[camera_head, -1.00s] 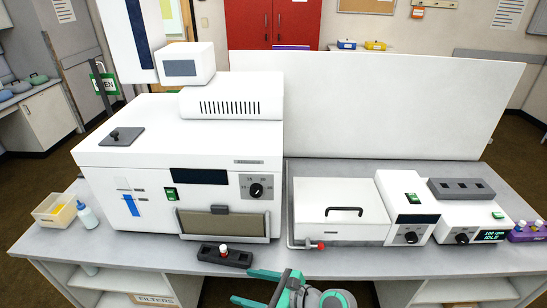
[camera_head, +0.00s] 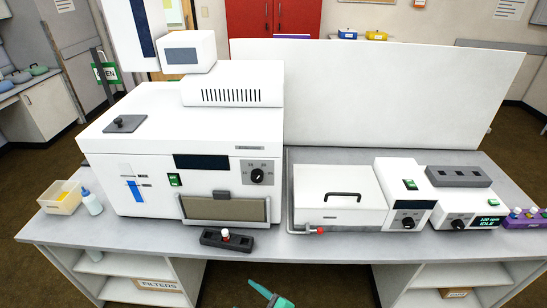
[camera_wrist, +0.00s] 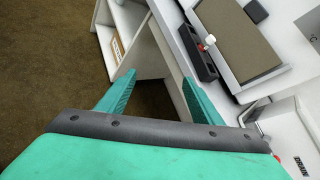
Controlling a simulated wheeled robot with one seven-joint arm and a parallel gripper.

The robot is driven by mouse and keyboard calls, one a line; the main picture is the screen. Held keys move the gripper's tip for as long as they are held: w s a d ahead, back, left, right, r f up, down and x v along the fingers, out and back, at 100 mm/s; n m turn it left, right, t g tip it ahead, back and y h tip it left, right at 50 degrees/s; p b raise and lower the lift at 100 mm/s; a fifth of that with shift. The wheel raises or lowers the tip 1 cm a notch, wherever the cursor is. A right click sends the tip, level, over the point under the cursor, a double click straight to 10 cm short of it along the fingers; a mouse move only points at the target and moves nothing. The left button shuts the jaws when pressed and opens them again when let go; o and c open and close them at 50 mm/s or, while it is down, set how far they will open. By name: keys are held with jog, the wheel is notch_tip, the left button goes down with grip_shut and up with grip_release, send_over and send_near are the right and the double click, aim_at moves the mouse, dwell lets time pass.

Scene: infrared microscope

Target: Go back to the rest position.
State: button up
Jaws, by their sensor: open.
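My gripper (camera_wrist: 150,92) is open, with nothing between its two green fingers in the wrist view. In the head view only a small green part of my gripper (camera_head: 268,296) shows at the bottom edge, low in front of the bench. The dark holder (camera_head: 228,239) with a small white-and-red capped vial (camera_head: 225,234) stands on the bench's front edge, apart from my gripper. The holder also shows in the wrist view (camera_wrist: 197,55), beyond the right finger.
The large white microscope (camera_head: 130,190) stands on the left of the bench (camera_head: 330,245). A white lidded bath (camera_head: 335,205) and a control unit (camera_head: 470,208) stand to its right. A bottle (camera_head: 91,203) and a tray (camera_head: 57,202) are at far left. Open floor lies before the bench.

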jog(key=s+d+f+n+t+h, duration=0.1)
jog(key=s+d+f+n+h, duration=0.25)
jog(key=s, duration=0.35)
jog(key=s+d+f+n+t+h, duration=0.2)
jog(key=s+n+h, duration=0.2)
jog(key=s, duration=0.4)
jog(key=s+d+r+n+t+h, duration=0.1)
jog(key=s+d+r+n+t, duration=0.1)
jog(key=s+r+n, duration=1)
jog(key=shift+s+r+n+t, duration=0.15)
jog(key=shift+s+n+t, duration=0.4)
jog(key=shift+n, duration=0.5)
